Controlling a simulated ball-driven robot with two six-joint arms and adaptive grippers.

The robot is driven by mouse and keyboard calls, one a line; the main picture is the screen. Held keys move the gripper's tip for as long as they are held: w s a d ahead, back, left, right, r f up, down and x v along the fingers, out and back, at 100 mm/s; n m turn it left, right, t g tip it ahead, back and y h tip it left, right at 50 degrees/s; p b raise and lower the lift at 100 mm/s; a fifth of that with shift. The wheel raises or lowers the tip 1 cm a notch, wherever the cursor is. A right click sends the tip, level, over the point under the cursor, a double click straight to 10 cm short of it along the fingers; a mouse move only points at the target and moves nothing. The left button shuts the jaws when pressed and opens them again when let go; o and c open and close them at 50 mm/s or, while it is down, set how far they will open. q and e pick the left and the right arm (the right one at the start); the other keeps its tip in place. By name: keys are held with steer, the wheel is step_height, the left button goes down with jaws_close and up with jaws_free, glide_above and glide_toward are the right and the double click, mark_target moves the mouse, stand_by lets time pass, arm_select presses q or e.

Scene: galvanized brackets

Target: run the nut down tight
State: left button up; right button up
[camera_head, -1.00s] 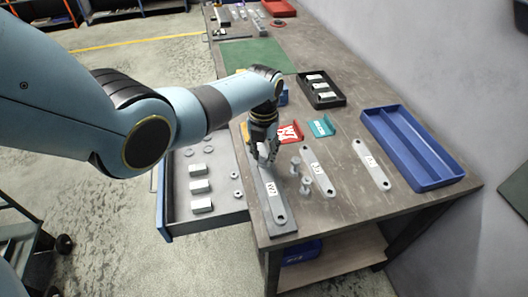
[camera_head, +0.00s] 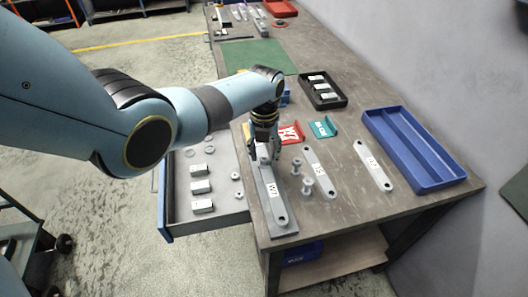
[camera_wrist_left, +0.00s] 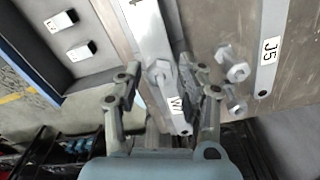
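A long grey bracket labelled W7 (camera_head: 275,200) lies on a darker bar at the bench's front left edge; it also shows in the left wrist view (camera_wrist_left: 147,35). A hex nut (camera_wrist_left: 160,72) sits on this bracket. My left gripper (camera_wrist_left: 160,80) is open, with one finger on each side of the nut and a visible gap to both. In the head view the left gripper (camera_head: 264,150) points down over the bracket's far part, hiding some of it. Whether a bolt passes through the nut is unclear. My right gripper is not in view.
Two bolts (camera_head: 307,186) stand right of the bracket. Brackets J5 (camera_head: 318,170) and another (camera_head: 374,166) lie further right, before a blue divided tray (camera_head: 432,180). An open drawer (camera_head: 220,212) at the left holds metal blocks and nuts. A black tray (camera_head: 322,103) stands behind.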

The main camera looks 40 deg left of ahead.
arm_select(q)
steer(key=n, duration=1.3)
steer(key=shift+n, duration=0.3)
steer(key=n, duration=0.8)
jaws_close()
